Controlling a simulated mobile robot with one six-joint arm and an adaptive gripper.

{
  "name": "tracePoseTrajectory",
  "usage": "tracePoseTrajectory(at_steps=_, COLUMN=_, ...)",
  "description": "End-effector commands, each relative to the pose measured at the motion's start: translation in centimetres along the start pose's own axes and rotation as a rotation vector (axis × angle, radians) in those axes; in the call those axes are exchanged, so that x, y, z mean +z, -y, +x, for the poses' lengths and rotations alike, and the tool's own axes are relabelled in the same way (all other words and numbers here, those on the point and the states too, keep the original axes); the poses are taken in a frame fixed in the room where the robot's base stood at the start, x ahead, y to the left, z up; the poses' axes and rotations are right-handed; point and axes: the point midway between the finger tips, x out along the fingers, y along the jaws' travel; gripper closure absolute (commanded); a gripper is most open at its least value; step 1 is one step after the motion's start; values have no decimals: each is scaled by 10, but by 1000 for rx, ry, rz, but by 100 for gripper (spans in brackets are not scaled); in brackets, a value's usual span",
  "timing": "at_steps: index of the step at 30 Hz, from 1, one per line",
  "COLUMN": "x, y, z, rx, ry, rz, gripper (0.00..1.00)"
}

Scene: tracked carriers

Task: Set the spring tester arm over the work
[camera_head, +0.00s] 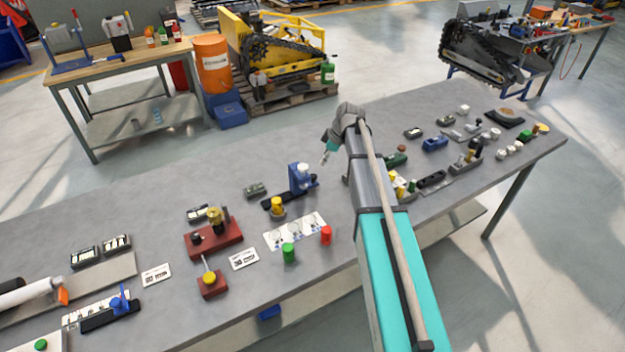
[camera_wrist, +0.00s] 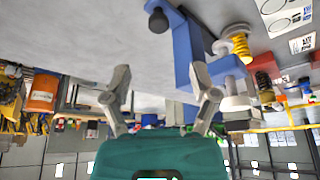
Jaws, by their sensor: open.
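A blue device (camera_head: 302,180) with a white round top stands on a black base strip (camera_head: 283,198) near the middle of the bench. I take it to be the spring tester. In the wrist view its blue body (camera_wrist: 190,55) rises beside my fingers, with a black knob (camera_wrist: 158,20). A yellow piece on a small grey base (camera_head: 277,206) sits by the strip's left end; in the wrist view it looks like a yellow coil (camera_wrist: 240,46). My gripper (camera_head: 325,156) is open, just right of the blue device. Its fingers (camera_wrist: 161,72) are spread; whether the right one touches the blue part is unclear.
A white card with round drawings (camera_head: 295,231), a green cylinder (camera_head: 288,253) and a red cylinder (camera_head: 326,235) lie in front. A red fixture (camera_head: 213,238) stands left. Several small parts crowd the bench right of my arm. Bare bench lies behind the blue device.

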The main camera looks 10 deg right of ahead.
Motion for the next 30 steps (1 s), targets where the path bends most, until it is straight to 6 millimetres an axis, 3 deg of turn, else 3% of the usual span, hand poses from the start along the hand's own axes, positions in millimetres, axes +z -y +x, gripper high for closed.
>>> tracePoseTrajectory(at_steps=30, x=2, y=-1, z=88, rx=1, ry=0, rz=2, gripper=24)
